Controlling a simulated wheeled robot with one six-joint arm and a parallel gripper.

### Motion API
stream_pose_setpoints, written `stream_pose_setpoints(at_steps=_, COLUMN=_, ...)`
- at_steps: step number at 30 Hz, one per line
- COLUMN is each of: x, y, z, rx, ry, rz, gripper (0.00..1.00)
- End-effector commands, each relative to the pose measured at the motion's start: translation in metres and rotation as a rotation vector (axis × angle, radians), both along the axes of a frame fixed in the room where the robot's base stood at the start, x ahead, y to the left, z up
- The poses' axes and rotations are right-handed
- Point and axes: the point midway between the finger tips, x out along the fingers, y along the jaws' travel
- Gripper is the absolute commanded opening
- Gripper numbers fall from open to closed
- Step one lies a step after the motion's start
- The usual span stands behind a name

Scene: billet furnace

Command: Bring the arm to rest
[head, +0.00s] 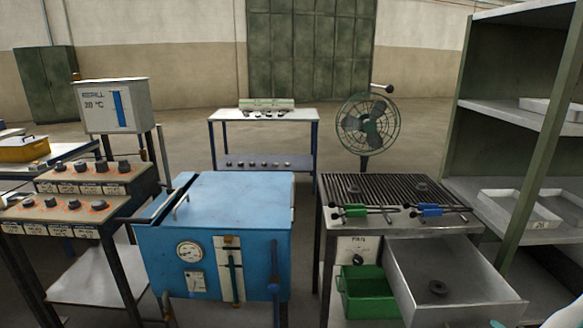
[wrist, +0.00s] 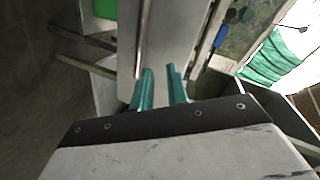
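My gripper (wrist: 160,71) shows in the wrist view with its two teal fingers apart. Nothing is held between them; a pale metal surface shows in the gap behind. In the head view only a white piece of my arm and a small teal tip show at the bottom right edge, by the front of the open drawer (head: 437,262). Most of my arm is out of view.
The drawer juts from the slatted bench (head: 385,182), holding a dark ring (head: 438,288). A green bin (head: 368,290) sits left of it. The blue furnace (head: 232,205) stands centre-left, shelving (head: 527,110) at right. Floor behind the fan (head: 368,125) is clear.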

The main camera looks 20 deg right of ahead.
Motion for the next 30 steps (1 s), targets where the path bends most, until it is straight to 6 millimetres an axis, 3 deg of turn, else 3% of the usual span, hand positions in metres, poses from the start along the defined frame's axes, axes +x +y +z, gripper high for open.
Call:
stream_pose_setpoints(at_steps=3, x=0.016, y=-0.04, z=0.041, rx=-0.263, ry=0.195, rz=0.083, gripper=0.16)
stream_pose_setpoints(at_steps=6, x=0.035, y=-0.056, z=0.071, rx=-0.417, ry=0.347, rz=0.14, gripper=0.16)
stream_pose_setpoints(at_steps=9, x=0.067, y=-0.053, z=0.099, rx=-0.508, ry=0.493, rz=0.191, gripper=0.16)
stream_pose_setpoints(at_steps=13, x=0.11, y=-0.029, z=0.139, rx=-0.585, ry=0.669, rz=0.247, gripper=0.16)
stream_pose_setpoints(at_steps=18, x=0.149, y=0.022, z=0.194, rx=-0.651, ry=0.855, rz=0.314, gripper=0.16)
stream_pose_setpoints(at_steps=22, x=0.164, y=0.076, z=0.231, rx=-0.671, ry=0.959, rz=0.376, gripper=0.16)
stream_pose_setpoints(at_steps=26, x=0.164, y=0.143, z=0.265, rx=-0.669, ry=1.036, rz=0.47, gripper=0.16)
stream_pose_setpoints(at_steps=30, x=0.147, y=0.222, z=0.294, rx=-0.65, ry=1.094, rz=0.61, gripper=0.16)
